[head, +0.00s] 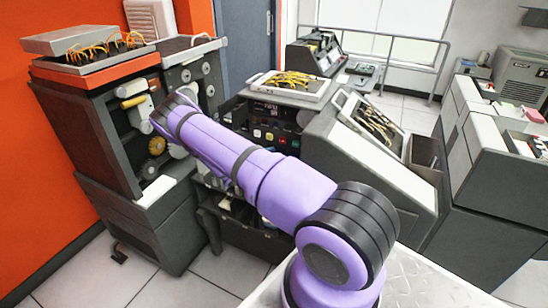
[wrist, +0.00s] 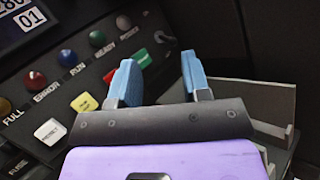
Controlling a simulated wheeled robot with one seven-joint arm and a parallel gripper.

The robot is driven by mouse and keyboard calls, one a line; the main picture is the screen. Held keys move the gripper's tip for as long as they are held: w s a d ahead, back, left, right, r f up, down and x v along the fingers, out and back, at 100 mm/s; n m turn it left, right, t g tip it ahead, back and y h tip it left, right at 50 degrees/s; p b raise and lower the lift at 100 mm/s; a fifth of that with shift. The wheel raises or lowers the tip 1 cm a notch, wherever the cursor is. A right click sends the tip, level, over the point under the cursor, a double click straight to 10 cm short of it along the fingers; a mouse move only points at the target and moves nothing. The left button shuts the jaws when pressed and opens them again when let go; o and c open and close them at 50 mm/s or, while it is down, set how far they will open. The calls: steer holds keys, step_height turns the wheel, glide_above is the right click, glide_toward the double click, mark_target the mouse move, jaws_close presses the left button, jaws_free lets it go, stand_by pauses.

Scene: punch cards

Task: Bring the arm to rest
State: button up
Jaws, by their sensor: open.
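My purple arm stretches from the lower right of the head view toward the machines at the left. Its far end hides my gripper there. In the wrist view my gripper (wrist: 160,82) has two blue fingers standing well apart. No object shows between them. A control panel with round coloured lamps and square buttons lies beyond and to the left of the fingers, including a yellow button (wrist: 84,103) and a white button (wrist: 50,131). A pale tray-like part (wrist: 245,100) shows behind and right of the gripper. I cannot tell whether it touches the gripper.
A dark machine with gears (head: 100,135) stands at the left by the orange wall. A panel machine (head: 272,125) with a wired tray (head: 318,88) on top stands behind my arm. A sloped grey console (head: 350,165) is right of my arm. Pale tiled floor (head: 150,285) is open in front.

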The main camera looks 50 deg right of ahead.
stand_by(0.3)
steer(key=s+a+r+m+t+y, duration=0.2)
steer(key=a+r+y, duration=0.3)
steer(key=r, duration=0.5)
steer(key=s+a+r+m+t+y, duration=0.2)
steer(key=a+r+y, duration=0.3)
steer(key=r, duration=0.5)
steer(key=s+a+r+m+t+y, duration=0.25)
steer(key=a+r, duration=0.45)
steer(key=r, duration=0.4)
steer(key=s+a+r+t+y, duration=0.3)
steer(key=s+a+r+t, duration=0.2)
steer(key=s+a, duration=0.3)
steer(key=s+a+r+t+y, duration=0.3)
steer(key=s+a+r+t, duration=0.2)
steer(key=s+a+r, duration=0.3)
steer(key=shift+s+a+m+t, duration=0.2)
steer(key=shift+s+m+t, duration=0.15)
steer(key=shift+s, duration=1.5)
